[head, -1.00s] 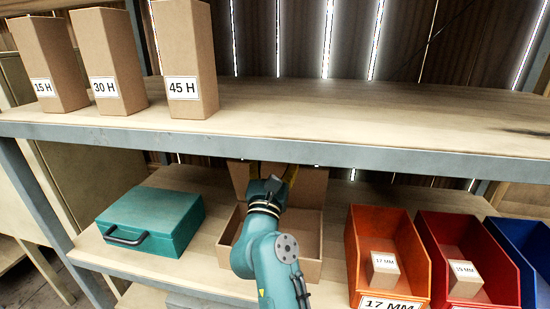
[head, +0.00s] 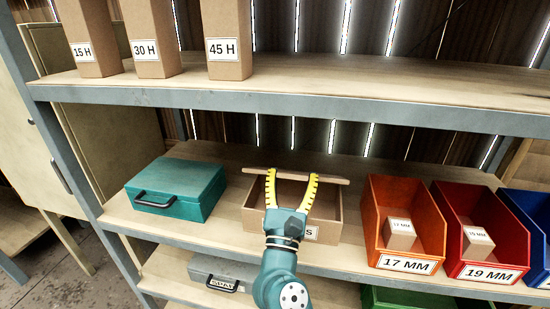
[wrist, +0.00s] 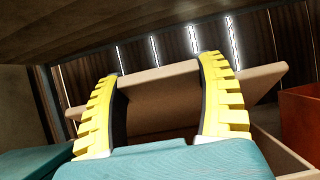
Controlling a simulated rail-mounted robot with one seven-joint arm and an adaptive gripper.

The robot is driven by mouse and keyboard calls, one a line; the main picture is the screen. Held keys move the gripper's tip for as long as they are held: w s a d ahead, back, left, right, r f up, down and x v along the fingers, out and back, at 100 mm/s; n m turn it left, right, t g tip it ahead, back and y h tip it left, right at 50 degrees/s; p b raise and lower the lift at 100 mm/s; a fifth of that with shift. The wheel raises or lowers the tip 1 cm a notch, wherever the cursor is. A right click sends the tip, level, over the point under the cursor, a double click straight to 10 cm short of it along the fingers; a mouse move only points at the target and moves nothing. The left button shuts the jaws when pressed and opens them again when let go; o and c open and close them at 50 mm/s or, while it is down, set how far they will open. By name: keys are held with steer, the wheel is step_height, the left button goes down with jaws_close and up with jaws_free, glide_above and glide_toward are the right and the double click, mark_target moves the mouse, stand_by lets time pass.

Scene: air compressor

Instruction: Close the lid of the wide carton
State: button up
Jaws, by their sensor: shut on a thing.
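The wide carton (head: 331,229) is a brown open box on the middle shelf, between the teal case and the orange bin. Its lid (head: 336,180) shows nearly edge-on above the back of the box, tilted and not flat on the rim. In the wrist view the lid (wrist: 160,92) spans behind and past both fingers, and the carton's right wall (wrist: 284,152) shows below. My gripper hides part of the carton's front label and its inside.
The teal case (head: 178,190) stands left of the carton. The orange bin (head: 408,235) and red bin (head: 480,240) stand to the right. The upper shelf edge (head: 300,108) runs above, with several tall boxes on it.

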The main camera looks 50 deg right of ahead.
step_height(320, 180, down, 8)
steer(key=s+a+b, duration=0.1)
steer(key=a+b, duration=0.1)
steer(key=b, duration=0.1)
steer(key=shift+s+a, duration=0.15)
steer(key=shift+a, duration=0.2)
steer(key=o, duration=1.2)
steer(key=shift+o, duration=0.2)
steer(key=shift+r, duration=0.1)
steer(key=v, duration=1.2)
